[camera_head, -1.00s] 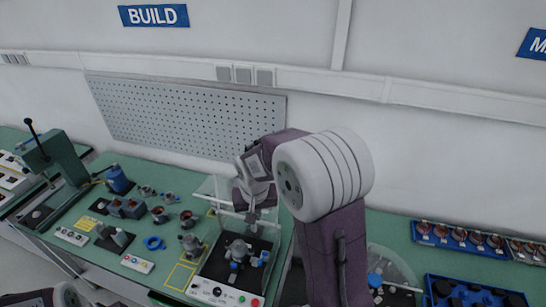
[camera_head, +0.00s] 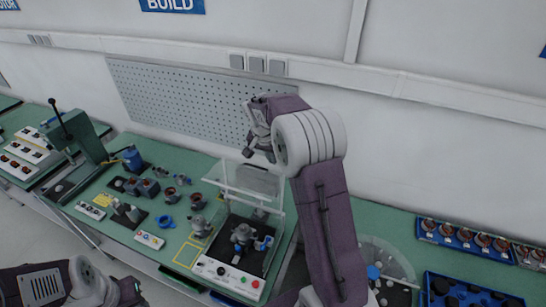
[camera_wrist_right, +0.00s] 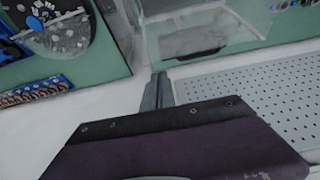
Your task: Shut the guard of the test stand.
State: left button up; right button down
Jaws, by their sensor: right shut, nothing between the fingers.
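The test stand (camera_head: 228,278) is on the green bench, with a pale front panel carrying coloured buttons and a dark bed holding a small grey and blue part (camera_head: 242,235). Its clear guard (camera_head: 232,178) stands raised above the rear of the bed, with a pale bar across its lower part. A clear panel, apparently the guard, also shows in the wrist view (camera_wrist_right: 190,38). My right gripper (camera_head: 260,155) is shut and empty, above and behind the guard, seemingly apart from it. Its fingers also show in the wrist view (camera_wrist_right: 159,88). My left arm is at the lower left; its fingers are unclear.
Left of the stand are several motor parts (camera_head: 150,188), a blue ring (camera_head: 167,223) and a green press (camera_head: 82,140). A pegboard (camera_head: 180,105) is on the wall behind. On the right are a round clear-covered fixture (camera_head: 400,265) and blue trays (camera_head: 465,240).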

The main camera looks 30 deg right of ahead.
jog(key=x, duration=0.1)
jog(key=b+x, duration=0.1)
jog(key=x, duration=0.1)
jog(key=a+b+x, duration=0.1)
jog(key=x, duration=0.1)
jog(key=shift+w+d+f, duration=0.1)
jog(key=shift+w+f, duration=0.1)
jog(key=shift+f, duration=0.05)
jog(key=shift+w+d+f, duration=0.1)
jog(key=shift+d, duration=0.3)
